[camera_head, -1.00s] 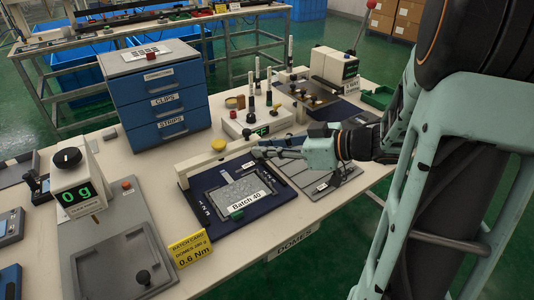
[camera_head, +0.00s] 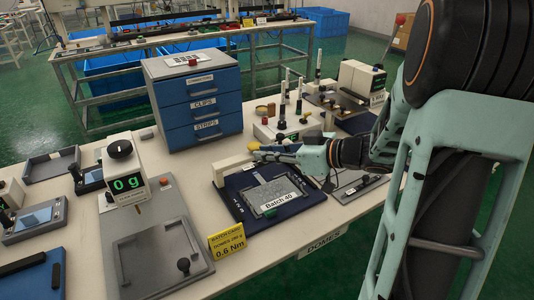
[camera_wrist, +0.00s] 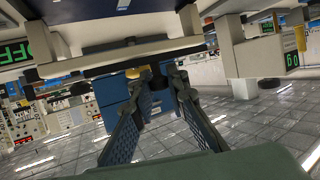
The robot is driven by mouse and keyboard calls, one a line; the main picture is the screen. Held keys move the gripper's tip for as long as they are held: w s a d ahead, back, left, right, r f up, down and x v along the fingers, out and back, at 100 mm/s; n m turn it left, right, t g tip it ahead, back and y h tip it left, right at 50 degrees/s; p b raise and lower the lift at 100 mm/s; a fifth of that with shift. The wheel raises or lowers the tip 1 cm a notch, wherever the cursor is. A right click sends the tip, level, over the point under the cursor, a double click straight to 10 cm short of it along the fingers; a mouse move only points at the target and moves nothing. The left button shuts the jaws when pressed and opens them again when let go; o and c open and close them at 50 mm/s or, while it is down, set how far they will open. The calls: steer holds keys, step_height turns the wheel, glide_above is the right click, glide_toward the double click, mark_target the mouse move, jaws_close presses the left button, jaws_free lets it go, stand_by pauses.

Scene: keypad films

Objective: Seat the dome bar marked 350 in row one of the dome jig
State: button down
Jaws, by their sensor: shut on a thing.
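The jig holds a grey plate labelled Batch 40 (camera_head: 268,191). Dark strips with white marks lie along its left and right sides. No mark 350 is legible, so I cannot tell which bar is that one.
Upright tools (camera_head: 299,100) stand behind my gripper. A grey tray (camera_head: 358,188) lies to the right.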

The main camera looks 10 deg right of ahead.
steer(key=shift+r+p, duration=0.15)
steer(key=shift+p, duration=0.55)
steer(key=b, duration=0.4)
glide_above(268, 187)
steer(key=shift+a+f, duration=0.1)
steer(key=shift+f, duration=2.95)
steer(key=shift+p, duration=1.35)
steer(key=shift+f+b, duration=0.8)
steer(key=shift+f, duration=0.55)
steer(key=c, duration=1.8)
jaws_free()
steer(key=shift+r, duration=0.1)
steer(key=v, duration=1.2)
